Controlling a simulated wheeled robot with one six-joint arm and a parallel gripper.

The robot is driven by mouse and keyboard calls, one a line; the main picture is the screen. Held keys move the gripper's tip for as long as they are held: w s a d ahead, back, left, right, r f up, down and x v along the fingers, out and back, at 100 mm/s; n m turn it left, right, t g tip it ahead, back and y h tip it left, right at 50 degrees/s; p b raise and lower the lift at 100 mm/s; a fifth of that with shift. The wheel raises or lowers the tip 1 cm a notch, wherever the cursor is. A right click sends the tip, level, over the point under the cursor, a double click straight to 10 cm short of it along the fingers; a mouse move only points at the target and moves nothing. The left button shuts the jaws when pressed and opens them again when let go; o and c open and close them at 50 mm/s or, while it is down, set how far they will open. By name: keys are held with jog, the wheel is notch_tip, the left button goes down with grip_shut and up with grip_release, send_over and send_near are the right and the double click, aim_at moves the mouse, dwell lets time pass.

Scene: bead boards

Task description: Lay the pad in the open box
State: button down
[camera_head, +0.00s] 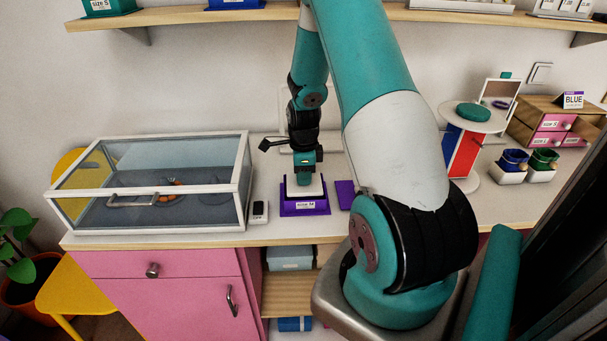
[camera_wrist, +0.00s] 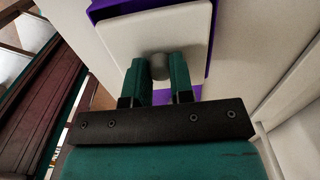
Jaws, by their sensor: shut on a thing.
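The pad (camera_wrist: 130,40) is a pale flat slab with a grey knob (camera_wrist: 160,66) on top. My gripper (camera_wrist: 159,72) is shut on that knob, one teal finger on each side. In the head view my gripper (camera_head: 304,172) points down and the pad (camera_head: 304,189) is under it. The open box (camera_head: 304,209) is purple, with a size M label on its front. The pad is over or within the box's outline; I cannot tell whether it touches the bottom. In the wrist view the box's purple rim (camera_wrist: 214,38) shows beside the pad.
A flat purple piece (camera_head: 345,194) lies right of the box. A small white device (camera_head: 260,211) and a glass-lidded case (camera_head: 150,226) stand to the left. A round stand (camera_head: 473,122), small cups (camera_head: 513,160) and a drawer unit (camera_head: 553,122) are at the right. A shelf (camera_head: 270,14) runs above.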

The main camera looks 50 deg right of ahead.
jog(key=shift+f+b, duration=1.05)
jog(key=shift+f, duration=0.6)
dwell(0.4)
jog(key=c, duration=0.5)
grip_release()
jog(key=shift+r, duration=0.1)
jog(key=shift+r+p, duration=3.2)
jog(key=shift+r, duration=0.8)
jog(key=shift+f, duration=0.1)
